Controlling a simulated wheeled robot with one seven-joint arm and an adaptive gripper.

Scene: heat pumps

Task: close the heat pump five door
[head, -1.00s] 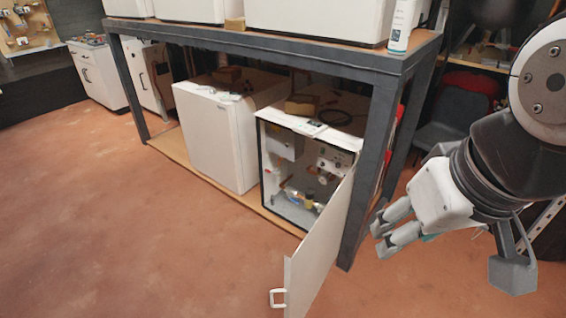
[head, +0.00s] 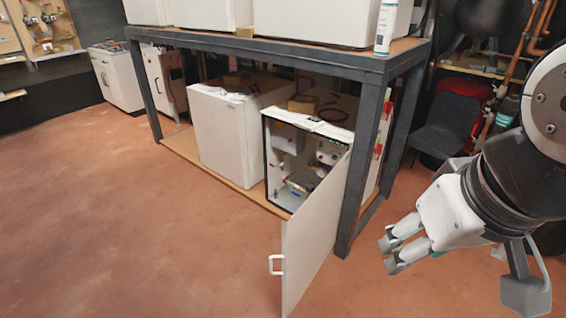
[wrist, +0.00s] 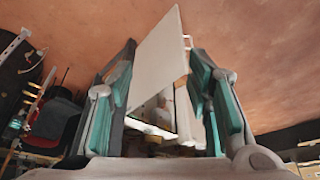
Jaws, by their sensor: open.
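The open cabinet on the lower shelf is a white heat pump (head: 283,143) with pipes and fittings showing inside. Its white door (head: 314,232) stands swung wide open towards the front, hinged on the right side by the bench leg. A white handle (head: 276,264) sits on the door's free edge. My gripper (head: 388,256) is open and empty, to the right of the door and apart from it. In the wrist view the door (wrist: 160,55) shows beyond and between the spread fingers of my gripper (wrist: 165,95).
A dark metal bench (head: 290,55) stands over the heat pumps, with a leg (head: 358,165) beside the door hinge. A closed white unit (head: 228,135) stands left of the open one. A dark chair (head: 442,130) is behind my arm. The red floor in front is clear.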

